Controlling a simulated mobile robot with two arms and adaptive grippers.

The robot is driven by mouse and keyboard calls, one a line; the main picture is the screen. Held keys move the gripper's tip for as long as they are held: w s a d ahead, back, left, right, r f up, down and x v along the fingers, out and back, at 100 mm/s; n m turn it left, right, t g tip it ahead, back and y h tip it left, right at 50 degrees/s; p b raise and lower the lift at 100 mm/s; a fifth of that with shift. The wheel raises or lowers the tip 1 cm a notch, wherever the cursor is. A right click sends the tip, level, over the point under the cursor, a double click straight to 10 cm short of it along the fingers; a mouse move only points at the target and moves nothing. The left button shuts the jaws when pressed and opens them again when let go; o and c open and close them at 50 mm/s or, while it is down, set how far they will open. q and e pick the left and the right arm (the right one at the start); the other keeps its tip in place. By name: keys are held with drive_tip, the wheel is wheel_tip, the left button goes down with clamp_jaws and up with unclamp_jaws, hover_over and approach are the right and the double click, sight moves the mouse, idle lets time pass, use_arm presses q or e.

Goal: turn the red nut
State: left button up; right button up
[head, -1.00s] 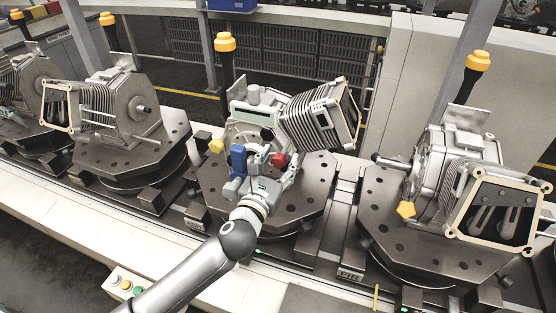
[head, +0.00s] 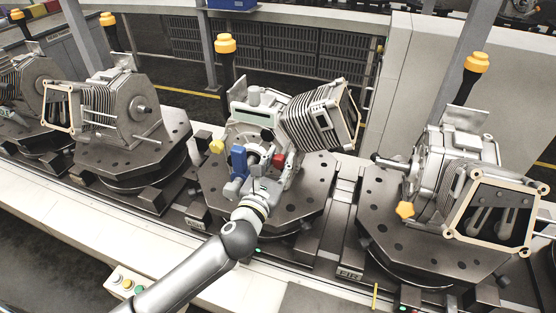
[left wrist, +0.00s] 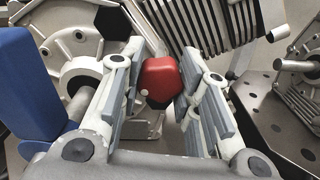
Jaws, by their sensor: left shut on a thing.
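The red nut (head: 279,160) is on the front of the middle engine unit (head: 255,128). In the left wrist view the red nut (left wrist: 161,80) sits between the two finger pads, its sides against or very near them. My left gripper (head: 275,165) is shut on it; the fingers partly hide the nut in the head view. My right gripper is not in view.
A blue part (head: 239,161) stands just left of the gripper, with a yellow nut (head: 217,146) beyond it. The middle unit sits on a dark fixture plate (head: 300,205). Another unit with a yellow nut (head: 405,209) stands to the right.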

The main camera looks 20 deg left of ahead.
use_arm(q)
drive_tip(key=m+p, duration=0.3)
drive_tip(key=p, duration=0.1)
drive_tip(key=m+p, duration=0.4)
drive_tip(key=shift+r+m+p, duration=0.2)
drive_tip(key=shift+m+p, duration=0.1)
drive_tip(key=shift+p, duration=0.1)
drive_tip(key=m+p, duration=0.2)
drive_tip(key=shift+f+m, duration=0.1)
drive_tip(key=shift+m, duration=1.1)
drive_tip(key=m, duration=0.2)
drive_tip(key=shift+f+m+p, duration=0.15)
drive_tip(key=shift+m+p, duration=0.15)
drive_tip(key=shift+p, duration=0.05)
drive_tip(key=m, duration=0.4)
drive_tip(key=shift+m, duration=2.1)
drive_tip(key=o, duration=1)
